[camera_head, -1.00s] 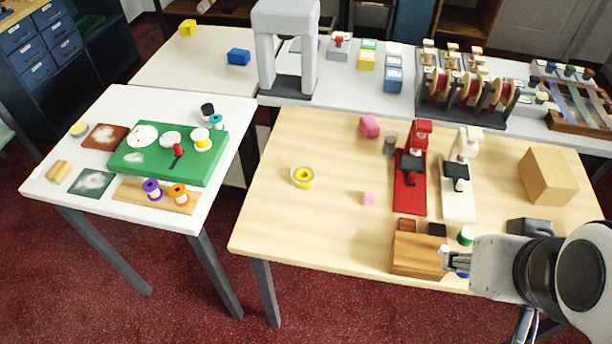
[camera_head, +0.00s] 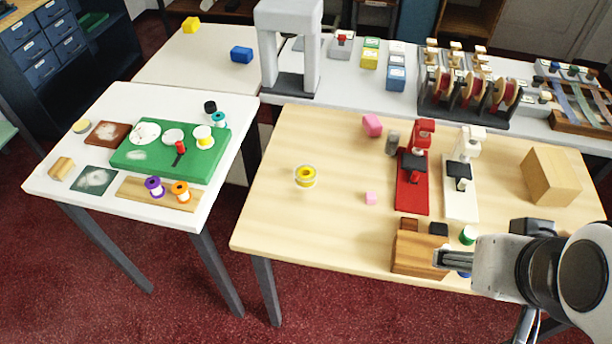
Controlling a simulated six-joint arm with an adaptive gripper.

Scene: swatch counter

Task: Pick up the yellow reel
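A yellow reel (camera_head: 306,176) with a pale rim sits alone on the left part of the light wooden table (camera_head: 290,222). My gripper (camera_head: 442,258) is at the table's front right, beside a brown wooden block (camera_head: 407,253), well to the right of the reel and nearer the camera. Its grey fingers point left and look close together, but the side-on angle does not show whether there is a gap. No held object is visible. Another reel, white with a yellow lower edge (camera_head: 203,138), stands on the green board on the left table.
A white stand (camera_head: 461,180), a green-and-white reel (camera_head: 468,235) and a cardboard-coloured box (camera_head: 551,176) are farther right. The table around the yellow reel is clear.

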